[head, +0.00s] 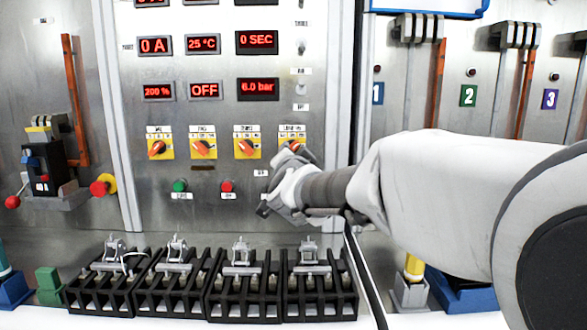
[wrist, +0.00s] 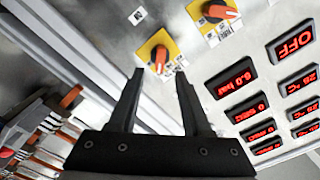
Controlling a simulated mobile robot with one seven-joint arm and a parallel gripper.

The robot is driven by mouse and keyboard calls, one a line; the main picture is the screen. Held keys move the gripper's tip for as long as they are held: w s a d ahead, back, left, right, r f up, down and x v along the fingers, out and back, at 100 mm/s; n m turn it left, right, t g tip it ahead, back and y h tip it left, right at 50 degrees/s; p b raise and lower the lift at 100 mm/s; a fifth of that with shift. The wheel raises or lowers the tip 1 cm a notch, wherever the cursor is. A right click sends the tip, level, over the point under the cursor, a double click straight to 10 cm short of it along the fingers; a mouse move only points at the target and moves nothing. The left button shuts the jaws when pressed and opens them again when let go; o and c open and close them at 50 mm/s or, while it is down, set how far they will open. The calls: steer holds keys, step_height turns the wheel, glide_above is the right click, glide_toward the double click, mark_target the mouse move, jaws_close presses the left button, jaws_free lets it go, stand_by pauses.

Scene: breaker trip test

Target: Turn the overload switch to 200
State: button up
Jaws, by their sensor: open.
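A row of yellow-plated rotary switches with orange knobs sits on the grey control panel. The rightmost switch (head: 294,144), whose label is too small to read surely, is partly hidden behind my gripper (head: 268,196). In the wrist view the panel appears turned over, and an orange-knobbed switch (wrist: 158,54) stands just beyond and between the fingertips of my gripper (wrist: 158,76). A second switch (wrist: 216,14) is farther up and right. My gripper is open and empty, and its fingers look apart from the knob. I cannot read the knob's setting.
Red displays (head: 257,89) sit above the switches, one reading 200 %. Green (head: 180,186) and red (head: 227,187) buttons lie below. Several black breaker blocks (head: 240,290) stand at the panel's foot. Numbered lever panels are at right, partly behind my arm.

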steer(key=s+p, duration=0.1)
steer(key=s, duration=1)
steer(key=shift+s, duration=0.1)
steer(key=s+d+f+n+g+y, duration=0.1)
steer(key=s+f+n+g, duration=0.1)
steer(key=s, duration=0.1)
steer(key=s+d+f+n+g+y, duration=0.1)
steer(key=s+f+n, duration=0.1)
steer(key=s+f, duration=0.1)
steer(key=s+d+f+n+g+y, duration=0.1)
steer(key=s+f+n+g, duration=0.1)
steer(key=s+f+n, duration=0.1)
steer(key=shift+g, duration=0.3)
steer(key=s+d+f+n+g+h, duration=0.1)
steer(key=s+d+f+g, duration=0.2)
steer(key=s+d+f, duration=0.3)
steer(key=s+d+f+n+g+h, duration=0.1)
steer(key=s+d+f+g+h, duration=0.2)
steer(key=s, duration=0.6)
step_height(320, 180, up, 15)
steer(key=d+y+p, duration=0.1)
steer(key=p, duration=1.5)
steer(key=shift+s+d+f+g, duration=0.15)
steer(key=shift+s+f+g, duration=0.05)
steer(key=shift+s+g, duration=0.2)
